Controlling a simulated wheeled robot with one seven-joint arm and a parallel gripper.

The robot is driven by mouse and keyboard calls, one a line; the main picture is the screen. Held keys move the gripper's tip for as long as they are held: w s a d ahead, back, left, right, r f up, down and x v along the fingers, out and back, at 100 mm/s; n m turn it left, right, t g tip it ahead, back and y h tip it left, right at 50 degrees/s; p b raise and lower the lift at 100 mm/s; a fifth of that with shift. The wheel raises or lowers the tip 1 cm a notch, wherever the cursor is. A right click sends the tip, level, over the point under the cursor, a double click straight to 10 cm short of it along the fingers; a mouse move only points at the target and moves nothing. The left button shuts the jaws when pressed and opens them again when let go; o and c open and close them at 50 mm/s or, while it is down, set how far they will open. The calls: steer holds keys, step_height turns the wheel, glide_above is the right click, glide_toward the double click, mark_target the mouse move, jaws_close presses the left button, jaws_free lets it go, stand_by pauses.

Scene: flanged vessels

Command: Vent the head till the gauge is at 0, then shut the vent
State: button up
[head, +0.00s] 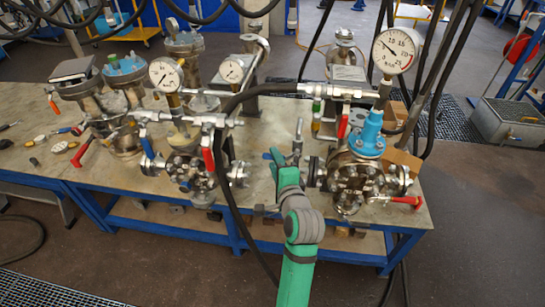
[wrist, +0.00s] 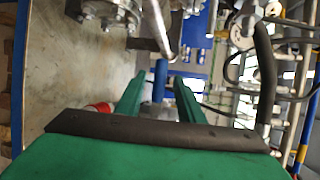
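My gripper (head: 277,162) reaches over the table between two flanged vessels. In the wrist view my gripper (wrist: 158,82) has its two green fingers apart, with a blue bar showing beyond the gap; I cannot tell how far off it is. The right vessel (head: 352,180) has a blue fitting (head: 369,135) and a large gauge (head: 395,50); its needle points to the upper left, exact reading too small to tell. Red levers (head: 343,127) and (head: 409,202) are on it. The left vessel (head: 190,170) has a gauge (head: 165,74) and a red lever (head: 208,158). Which valve is the vent is unclear.
The table (head: 40,115) has a blue frame. More vessels stand at the left, with a red lever (head: 82,150) and small loose parts. A smaller gauge (head: 232,70) stands behind. A black hose (head: 232,190) hangs across the table front, left of my arm.

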steer(key=shift+x, duration=1.4)
jaws_close()
steer(key=shift+a, duration=0.1)
